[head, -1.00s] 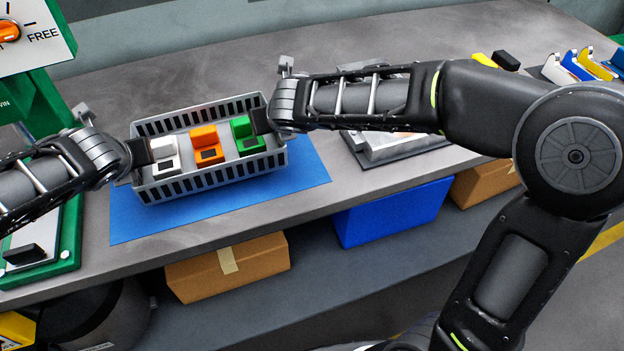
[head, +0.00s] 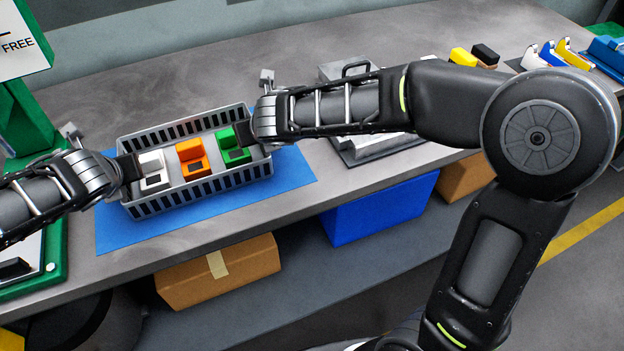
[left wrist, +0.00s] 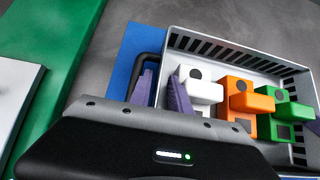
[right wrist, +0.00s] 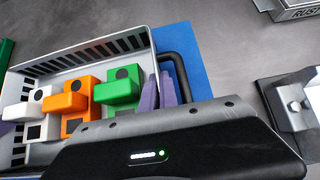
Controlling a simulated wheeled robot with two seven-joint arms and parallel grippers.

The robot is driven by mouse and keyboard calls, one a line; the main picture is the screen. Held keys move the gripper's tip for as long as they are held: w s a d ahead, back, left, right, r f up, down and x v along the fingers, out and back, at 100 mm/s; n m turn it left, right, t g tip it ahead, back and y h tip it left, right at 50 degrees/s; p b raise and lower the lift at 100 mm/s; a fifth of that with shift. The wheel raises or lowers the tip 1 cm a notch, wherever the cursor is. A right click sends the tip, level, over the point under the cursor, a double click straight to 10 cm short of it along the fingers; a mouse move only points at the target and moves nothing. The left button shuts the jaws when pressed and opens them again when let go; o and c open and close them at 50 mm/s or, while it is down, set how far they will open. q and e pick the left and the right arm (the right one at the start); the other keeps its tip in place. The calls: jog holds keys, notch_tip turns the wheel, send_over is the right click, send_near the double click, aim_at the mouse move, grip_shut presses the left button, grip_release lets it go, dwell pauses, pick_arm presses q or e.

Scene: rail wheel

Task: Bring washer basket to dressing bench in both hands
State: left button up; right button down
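The washer basket (head: 205,192) is a grey slatted tray over the blue mat (head: 290,178) on the bench. It holds a white block (head: 152,170), an orange block (head: 191,160) and a green block (head: 234,147). My left gripper (head: 130,168) is at its left end and my right gripper (head: 246,136) at its right end. The right wrist view shows the same with fingers (right wrist: 158,92) beside the other handle (right wrist: 182,75). Fingertip contact is partly hidden.
A green machine with a sign (head: 22,45) stands at the left. A grey metal fixture (head: 365,150) and yellow and black blocks (head: 463,57) are to the right. A cardboard box (head: 220,270) and blue bin (head: 380,212) sit below the bench.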

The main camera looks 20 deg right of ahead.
pick_arm(q)
jog(key=shift+a+f, duration=0.2)
jog(key=shift+a, duration=0.05)
pick_arm(e)
jog(key=c, duration=2.1)
grip_release()
pick_arm(q)
jog(key=shift+s, duration=0.1)
pick_arm(e)
jog(key=o, duration=0.5)
pick_arm(q)
jog(key=shift+a, duration=0.1)
pick_arm(e)
jog(key=shift+o, duration=0.2)
jog(key=shift+d, duration=0.1)
jog(key=shift+d, duration=0.1)
pick_arm(q)
jog(key=shift+c, duration=1.2)
pick_arm(e)
jog(key=shift+c, duration=1.2)
jog(key=shift+s+f, duration=0.1)
pick_arm(q)
jog(key=shift+r, duration=0.1)
jog(key=shift+r, duration=0.15)
